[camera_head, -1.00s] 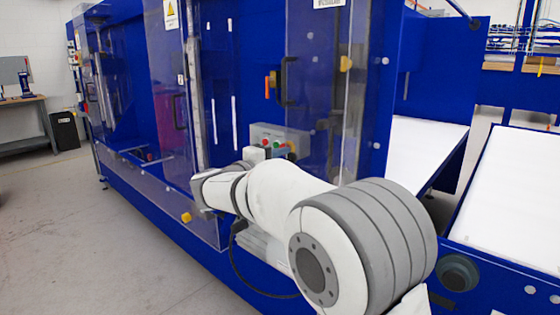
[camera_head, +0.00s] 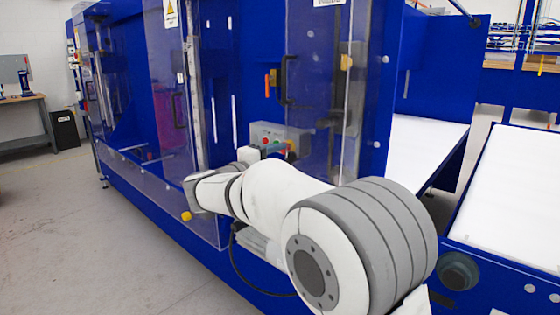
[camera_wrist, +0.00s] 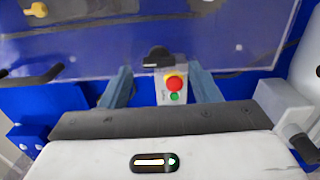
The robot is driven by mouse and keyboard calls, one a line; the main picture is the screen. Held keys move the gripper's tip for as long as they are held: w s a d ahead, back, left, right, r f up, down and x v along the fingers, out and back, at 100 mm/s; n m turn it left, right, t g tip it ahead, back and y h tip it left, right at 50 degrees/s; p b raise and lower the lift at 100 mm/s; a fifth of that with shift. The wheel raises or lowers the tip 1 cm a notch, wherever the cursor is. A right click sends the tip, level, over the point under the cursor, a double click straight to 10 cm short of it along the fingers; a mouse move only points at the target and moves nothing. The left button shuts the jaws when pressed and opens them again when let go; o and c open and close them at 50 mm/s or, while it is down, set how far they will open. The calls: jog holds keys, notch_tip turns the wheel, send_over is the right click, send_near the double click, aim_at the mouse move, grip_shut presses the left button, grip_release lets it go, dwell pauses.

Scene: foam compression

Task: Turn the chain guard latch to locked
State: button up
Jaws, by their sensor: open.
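My gripper (camera_wrist: 161,74) is open in the wrist view, with one blue-grey finger on each side and nothing gripped. A black knob-like part (camera_wrist: 158,57) shows between and just beyond the fingertips, by the clear guard's edge; contact cannot be told. A yellow latch-like piece (camera_wrist: 35,9) sits at the top left of the wrist view. In the head view, a yellow piece (camera_head: 346,62) is high on the clear guard and a yellow knob (camera_head: 186,216) is at its lower corner. I cannot tell which is the chain guard latch. The fingers are not clear in the head view.
A control box (camera_head: 280,137) with red and green buttons is near my wrist; it also shows between the fingers (camera_wrist: 174,86). A black handle (camera_head: 288,80) and an orange lever (camera_head: 268,84) are above it. White sloping panels (camera_head: 515,200) stand right. Floor at left is clear.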

jog(key=v, duration=0.6)
jog(key=shift+s, duration=0.15)
jog(key=s+d+f+m+g+y+p, duration=0.15)
jog(key=s+d+g+p, duration=0.4)
jog(key=d, duration=0.55)
jog(key=s+d+m+g+y+p, duration=0.25)
jog(key=s+d+g+p, duration=0.35)
jog(key=d, duration=0.6)
jog(key=s+d+f+m+y+p, duration=0.1)
jog(key=s+m+y+p, duration=0.5)
jog(key=s, duration=1.1)
jog(key=shift+f+m+y+p, duration=0.3)
jog(key=shift+f+y, duration=0.15)
jog(key=shift+y, duration=0.05)
jog(key=shift+c, duration=0.2)
